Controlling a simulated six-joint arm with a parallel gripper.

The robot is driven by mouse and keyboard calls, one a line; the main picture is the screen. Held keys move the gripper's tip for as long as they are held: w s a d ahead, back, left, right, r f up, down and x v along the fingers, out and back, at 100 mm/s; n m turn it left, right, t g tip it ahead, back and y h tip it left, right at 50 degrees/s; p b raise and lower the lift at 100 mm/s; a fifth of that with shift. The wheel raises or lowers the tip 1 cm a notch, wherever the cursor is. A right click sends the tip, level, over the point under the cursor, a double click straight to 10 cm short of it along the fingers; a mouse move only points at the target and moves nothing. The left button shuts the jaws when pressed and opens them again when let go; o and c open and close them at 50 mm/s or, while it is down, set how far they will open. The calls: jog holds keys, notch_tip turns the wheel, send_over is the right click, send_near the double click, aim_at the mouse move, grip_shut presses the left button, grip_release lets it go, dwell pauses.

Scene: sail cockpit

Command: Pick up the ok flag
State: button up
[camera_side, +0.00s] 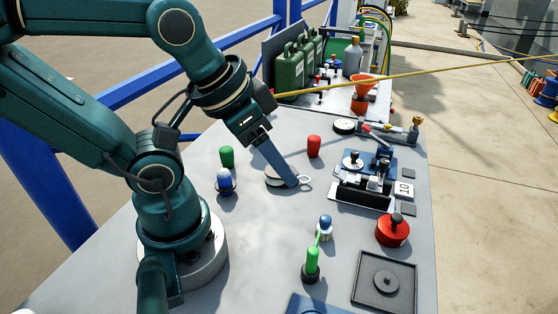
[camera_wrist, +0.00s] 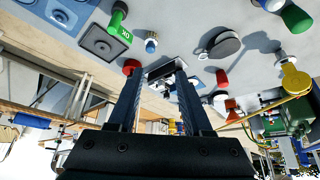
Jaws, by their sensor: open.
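The ok flag (camera_side: 313,261) is a small green upright piece in a dark round base near the front of the grey table in the side view. In the wrist view the ok flag (camera_wrist: 119,28) shows at the upper left with "OK" lettered on it. My gripper (camera_side: 293,181) points down over the middle of the table, behind and a little left of the flag, and apart from it. In the wrist view my gripper (camera_wrist: 160,72) has its two dark fingers spread, with nothing held between them.
A blue-topped peg (camera_side: 325,226) stands close behind the flag. A dark square tray (camera_side: 366,293) and red round can (camera_side: 392,233) lie to its right. A round disc with a ring (camera_wrist: 222,45) is near my gripper. A red peg (camera_side: 314,146) stands farther back.

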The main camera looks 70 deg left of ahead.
jog(key=shift+o, duration=0.6)
